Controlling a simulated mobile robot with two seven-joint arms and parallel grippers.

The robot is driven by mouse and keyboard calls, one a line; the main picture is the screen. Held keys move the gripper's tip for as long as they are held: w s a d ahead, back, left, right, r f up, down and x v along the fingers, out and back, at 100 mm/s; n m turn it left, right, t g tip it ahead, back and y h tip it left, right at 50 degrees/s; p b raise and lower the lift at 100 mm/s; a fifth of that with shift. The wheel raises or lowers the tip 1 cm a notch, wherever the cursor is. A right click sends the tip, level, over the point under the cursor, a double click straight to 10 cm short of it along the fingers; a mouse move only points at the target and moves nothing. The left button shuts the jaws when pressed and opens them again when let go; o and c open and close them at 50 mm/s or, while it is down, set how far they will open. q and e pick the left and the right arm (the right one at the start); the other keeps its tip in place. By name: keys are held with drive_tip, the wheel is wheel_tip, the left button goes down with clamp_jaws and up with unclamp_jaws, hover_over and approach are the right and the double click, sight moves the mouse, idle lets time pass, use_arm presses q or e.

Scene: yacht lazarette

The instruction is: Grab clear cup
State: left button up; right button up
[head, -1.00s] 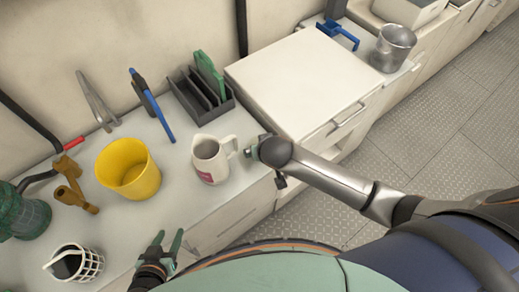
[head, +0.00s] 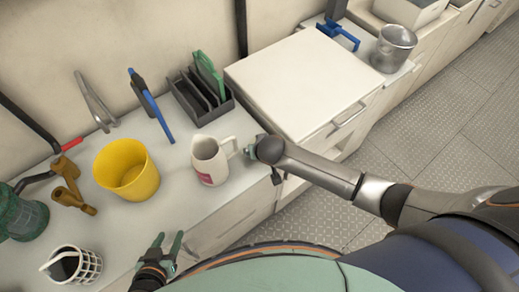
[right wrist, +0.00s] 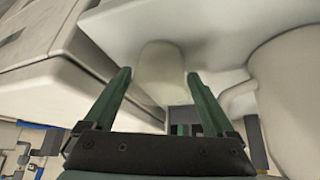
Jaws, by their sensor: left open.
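A pale, see-through cup shape (right wrist: 160,72) shows in the right wrist view, between the fingers of my right gripper (right wrist: 157,78). Those fingers are apart, with a gap on each side of it. In the head view my right gripper (head: 250,150) is at the counter's front edge, mostly hidden by its own wrist, and I cannot make out the clear cup there. My left gripper (head: 168,240) is open and empty by the front edge at lower left.
A white pitcher (head: 210,162) stands just left of my right gripper, its handle toward it. A yellow pot (head: 127,170), a mesh holder (head: 77,264) and a dark rack (head: 202,98) share the counter. A raised white cabinet (head: 298,85) lies beyond. A grey pot (head: 393,49) stands farther right.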

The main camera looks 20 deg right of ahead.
drive_tip(key=c, duration=1)
drive_tip(key=shift+r, duration=0.1)
